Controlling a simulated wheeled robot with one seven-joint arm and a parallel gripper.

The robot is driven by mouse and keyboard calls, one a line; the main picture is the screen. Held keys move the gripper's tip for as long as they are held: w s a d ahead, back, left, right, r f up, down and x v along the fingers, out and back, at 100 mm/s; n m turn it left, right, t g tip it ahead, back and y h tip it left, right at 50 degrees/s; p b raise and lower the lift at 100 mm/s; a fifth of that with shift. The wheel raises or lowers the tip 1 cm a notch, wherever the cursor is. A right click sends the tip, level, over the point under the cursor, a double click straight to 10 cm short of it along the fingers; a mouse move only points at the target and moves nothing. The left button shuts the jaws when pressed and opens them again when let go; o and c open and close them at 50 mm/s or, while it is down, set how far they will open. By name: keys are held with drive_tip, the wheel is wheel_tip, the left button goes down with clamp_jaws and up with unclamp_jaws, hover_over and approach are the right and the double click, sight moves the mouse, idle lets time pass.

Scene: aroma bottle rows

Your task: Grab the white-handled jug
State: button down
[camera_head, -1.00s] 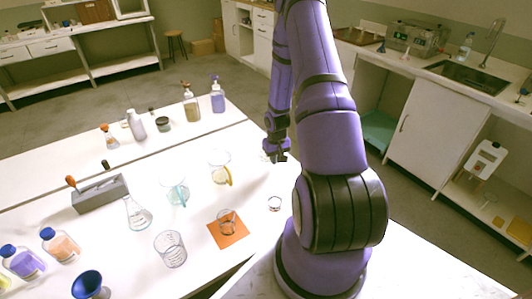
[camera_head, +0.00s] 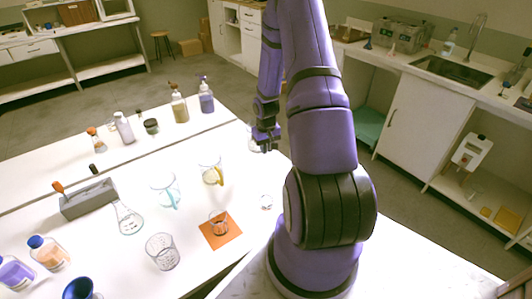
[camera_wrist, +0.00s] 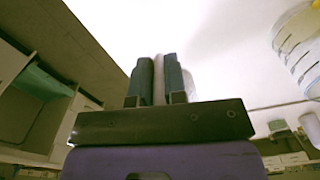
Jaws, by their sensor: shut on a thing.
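My gripper (camera_head: 265,141) is at the far right edge of the white table in the head view. In the wrist view, its two dark fingers (camera_wrist: 156,82) are shut on a white upright handle (camera_wrist: 158,80). This is the white-handled jug, whose clear glass (camera_head: 251,132) shows only in part beside my gripper in the head view. Its glass body is mostly hidden behind the fingers. I cannot tell whether its base touches the table. A yellow-handled jug (camera_head: 210,172) and a teal-handled jug (camera_head: 165,190) stand to the left.
Nearer stand a glass beaker (camera_head: 161,252) and a small glass on an orange mat (camera_head: 222,240). A flask (camera_head: 129,218) and grey rack (camera_head: 88,198) are further left. Pump bottles (camera_head: 179,104) stand at the back. A small clear dish (camera_head: 266,202) lies near my arm.

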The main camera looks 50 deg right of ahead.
drive_tip(key=shift+r, duration=2.55)
idle(0.9)
